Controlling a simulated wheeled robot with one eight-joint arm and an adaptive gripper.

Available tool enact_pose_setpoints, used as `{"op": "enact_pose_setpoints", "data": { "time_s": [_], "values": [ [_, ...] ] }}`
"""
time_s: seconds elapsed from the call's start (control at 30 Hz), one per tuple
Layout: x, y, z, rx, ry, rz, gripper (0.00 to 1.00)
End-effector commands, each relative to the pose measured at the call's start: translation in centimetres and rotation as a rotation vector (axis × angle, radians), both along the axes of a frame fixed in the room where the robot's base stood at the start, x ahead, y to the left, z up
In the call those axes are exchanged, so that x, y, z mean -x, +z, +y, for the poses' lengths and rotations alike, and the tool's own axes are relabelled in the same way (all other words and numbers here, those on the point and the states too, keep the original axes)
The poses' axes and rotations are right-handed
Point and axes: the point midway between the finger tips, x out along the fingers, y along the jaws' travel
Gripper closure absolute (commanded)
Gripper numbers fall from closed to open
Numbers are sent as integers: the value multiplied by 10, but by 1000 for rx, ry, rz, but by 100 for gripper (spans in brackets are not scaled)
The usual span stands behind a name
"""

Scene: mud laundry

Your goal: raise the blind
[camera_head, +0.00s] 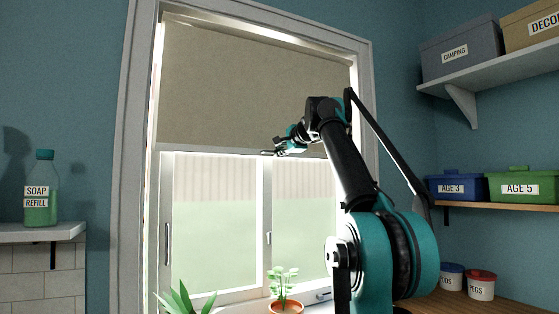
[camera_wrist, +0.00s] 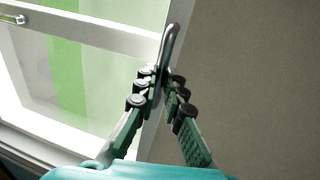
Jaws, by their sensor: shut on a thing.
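The blind (camera_head: 245,90) is a beige-grey panel covering the upper part of the window, its lower edge level with my gripper. My gripper (camera_head: 275,152) is at that lower edge. In the wrist view the blind (camera_wrist: 260,80) fills the right side. There my gripper (camera_wrist: 160,85) is shut on a dark metal pull loop (camera_wrist: 171,45) at the blind's edge, with the loop's rounded end showing beyond the fingertips. The part of the loop between the fingers is hidden.
The window (camera_head: 215,220) is uncovered below the blind. A potted plant (camera_head: 285,305) and a spiky plant (camera_head: 184,300) stand at the sill. A soap bottle (camera_head: 41,190) is on the left ledge. Shelves with boxes (camera_head: 460,55) are on the right wall.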

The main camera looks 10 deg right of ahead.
Motion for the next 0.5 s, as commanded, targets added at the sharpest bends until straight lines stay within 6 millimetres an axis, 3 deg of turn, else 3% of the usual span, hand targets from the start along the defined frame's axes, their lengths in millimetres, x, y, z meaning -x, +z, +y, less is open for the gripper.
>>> {"op": "enact_pose_setpoints", "data": {
  "time_s": [0.4, 0.43, 0.5],
  "values": [
    [-1, 2, 0, 0, -1, 0, 100],
    [-1, 2, 0, 0, -1, 0, 88],
    [-1, 2, 0, 0, -1, 0, 80]
  ]
}}
